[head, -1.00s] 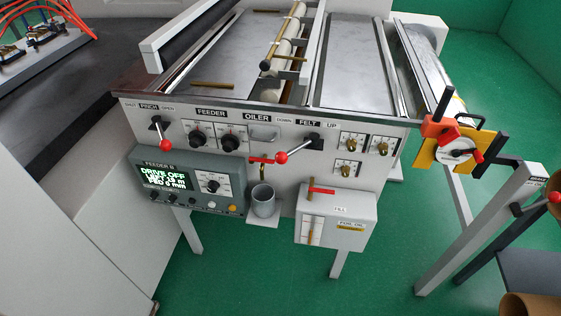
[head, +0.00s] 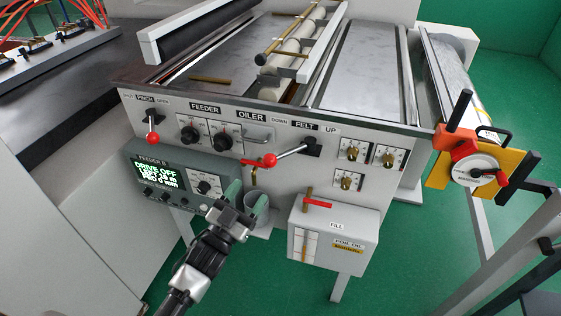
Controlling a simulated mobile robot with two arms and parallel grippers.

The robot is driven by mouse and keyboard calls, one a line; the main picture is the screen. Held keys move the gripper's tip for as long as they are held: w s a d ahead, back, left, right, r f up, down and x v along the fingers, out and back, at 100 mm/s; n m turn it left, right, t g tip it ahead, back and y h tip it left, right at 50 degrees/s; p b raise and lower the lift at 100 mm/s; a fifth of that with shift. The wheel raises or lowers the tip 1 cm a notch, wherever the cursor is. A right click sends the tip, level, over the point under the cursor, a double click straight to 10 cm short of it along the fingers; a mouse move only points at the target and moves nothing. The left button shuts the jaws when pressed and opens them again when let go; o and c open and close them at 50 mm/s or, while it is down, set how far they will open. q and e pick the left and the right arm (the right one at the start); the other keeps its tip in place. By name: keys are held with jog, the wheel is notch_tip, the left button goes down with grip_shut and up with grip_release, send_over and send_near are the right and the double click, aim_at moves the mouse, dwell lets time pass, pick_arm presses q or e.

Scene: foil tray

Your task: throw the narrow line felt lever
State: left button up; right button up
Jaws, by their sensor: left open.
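The felt lever (head: 291,153) is a metal rod with a red ball knob (head: 270,160), on the front panel under the "DOWN FELT UP" labels. It points left and slightly down from its dark pivot, toward the DOWN side. My left gripper (head: 247,194) comes up from the bottom with its two greenish fingers apart and empty. In the picture its fingertips are below and left of the red knob, in front of the cup and the corner of the feeder display box. They are clear of the lever. My right gripper is not in view.
A similar red-knobbed pinch lever (head: 152,126) is at the panel's left. A red-handled tap (head: 249,162) sits beside the knob.

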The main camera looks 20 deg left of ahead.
aim_at(266, 166)
pick_arm(q)
jog(key=p+x, duration=0.1)
jog(key=x, duration=0.3)
jog(key=shift+w+a+r, duration=0.1)
jog(key=shift+w+r, duration=0.05)
jog(key=shift+r, duration=0.1)
jog(key=p+x, duration=0.1)
jog(key=x, duration=0.4)
jog(key=shift+w+f, duration=0.1)
jog(key=shift+f, duration=0.05)
jog(key=shift+w, duration=0.4)
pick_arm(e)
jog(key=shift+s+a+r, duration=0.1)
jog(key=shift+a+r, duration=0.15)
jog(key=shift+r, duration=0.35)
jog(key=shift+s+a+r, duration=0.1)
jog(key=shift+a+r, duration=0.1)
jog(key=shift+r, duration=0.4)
pick_arm(q)
jog(key=shift+d, duration=0.2)
grip_shut()
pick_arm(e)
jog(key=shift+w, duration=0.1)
